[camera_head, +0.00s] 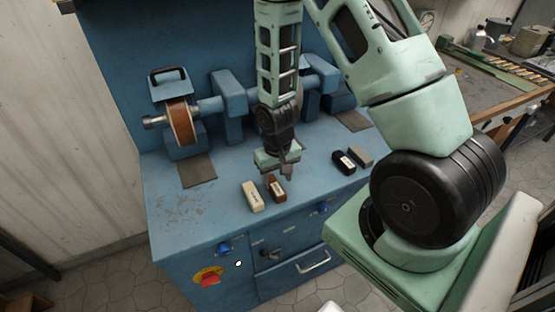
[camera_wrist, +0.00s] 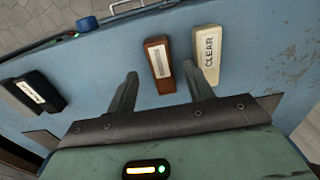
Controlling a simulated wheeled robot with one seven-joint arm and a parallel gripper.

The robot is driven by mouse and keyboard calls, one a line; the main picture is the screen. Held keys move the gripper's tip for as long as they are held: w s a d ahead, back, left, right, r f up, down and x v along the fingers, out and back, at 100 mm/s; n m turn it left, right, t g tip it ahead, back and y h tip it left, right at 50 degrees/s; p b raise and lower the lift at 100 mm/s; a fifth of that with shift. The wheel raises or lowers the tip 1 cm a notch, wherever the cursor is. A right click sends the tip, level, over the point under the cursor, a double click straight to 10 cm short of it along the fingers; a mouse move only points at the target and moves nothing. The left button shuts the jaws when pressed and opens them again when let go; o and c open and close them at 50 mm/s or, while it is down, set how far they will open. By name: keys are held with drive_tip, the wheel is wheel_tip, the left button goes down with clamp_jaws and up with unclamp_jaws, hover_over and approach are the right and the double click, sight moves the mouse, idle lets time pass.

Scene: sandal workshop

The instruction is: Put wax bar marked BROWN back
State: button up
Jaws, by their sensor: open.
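A brown wax bar (camera_head: 277,188) with a pale label lies on the blue bench top (camera_head: 210,214) near its front edge. It also shows in the wrist view (camera_wrist: 159,62), where its label is too small to read. My gripper (camera_head: 282,177) is just above and behind the brown bar, pointing down. In the wrist view my gripper (camera_wrist: 163,82) is open, its two fingers apart with the brown bar ahead of the gap between them. Nothing is held.
A cream bar marked CLEAR (camera_wrist: 207,52) lies close beside the brown bar. A black bar (camera_head: 343,162) and a grey bar (camera_head: 361,156) lie further right. A grinding machine with a brown belt wheel (camera_head: 181,124) stands behind. The bench's left front is clear.

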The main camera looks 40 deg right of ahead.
sight(277, 189)
wheel_tip(277, 189, up, 8)
drive_tip(key=s+a+r+n, duration=0.35)
drive_tip(key=a+r, duration=0.35)
drive_tip(key=a, duration=0.5)
drive_tip(key=s+a+r+n, duration=0.3)
drive_tip(key=s+a, duration=0.2)
drive_tip(key=s, duration=0.1)
drive_tip(key=s+a+r+n+b, duration=0.1)
drive_tip(key=s+a+r+n, duration=0.2)
drive_tip(key=s+a+n, duration=0.1)
drive_tip(key=shift+s+a+r+y, duration=0.35)
drive_tip(key=shift+s+a, duration=0.2)
drive_tip(key=shift+s, duration=0.7)
drive_tip(key=shift+n, duration=0.25)
